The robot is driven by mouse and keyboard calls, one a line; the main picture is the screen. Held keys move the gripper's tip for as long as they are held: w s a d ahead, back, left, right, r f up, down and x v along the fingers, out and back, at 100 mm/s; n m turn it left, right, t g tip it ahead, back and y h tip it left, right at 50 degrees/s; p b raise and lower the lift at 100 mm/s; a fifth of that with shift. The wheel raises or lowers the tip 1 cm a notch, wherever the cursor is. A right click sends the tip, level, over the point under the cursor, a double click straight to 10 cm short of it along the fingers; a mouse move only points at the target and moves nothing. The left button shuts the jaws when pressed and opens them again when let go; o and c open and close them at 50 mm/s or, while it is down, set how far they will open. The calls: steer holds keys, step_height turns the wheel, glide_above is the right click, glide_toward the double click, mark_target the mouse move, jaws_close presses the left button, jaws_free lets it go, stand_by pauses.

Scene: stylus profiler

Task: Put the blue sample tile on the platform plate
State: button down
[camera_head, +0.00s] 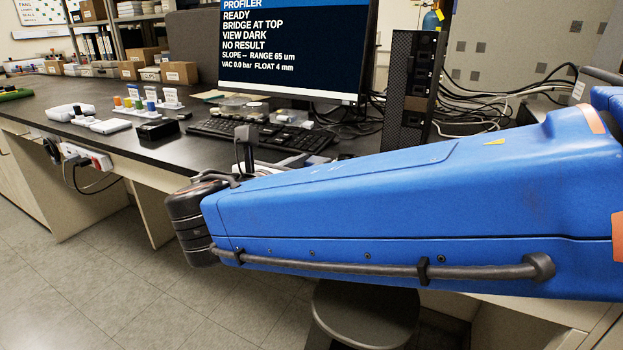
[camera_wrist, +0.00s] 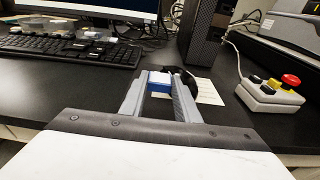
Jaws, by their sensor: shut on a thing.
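In the wrist view my gripper (camera_wrist: 159,82) reaches forward over the black bench, its two grey fingers closed on the blue sample tile (camera_wrist: 159,86). The tile shows a blue face toward me and a pale top edge, and it sits between the fingertips. I cannot tell its height above the bench. I cannot make out the platform plate in either view.
A control box (camera_wrist: 268,97) with red and yellow buttons stands right of my gripper, beside a pale sheet (camera_wrist: 207,93). A keyboard (camera_wrist: 70,48) lies left, a dark computer tower (camera_wrist: 207,30) ahead. A grey machine (camera_wrist: 290,30) stands at upper right. The monitor (camera_head: 295,45) reads "BRIDGE AT TOP".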

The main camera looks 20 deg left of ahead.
steer(key=shift+f, duration=1.55)
steer(key=c, duration=1.6)
jaws_free()
steer(key=shift+f, duration=0.1)
steer(key=shift+c, duration=0.2)
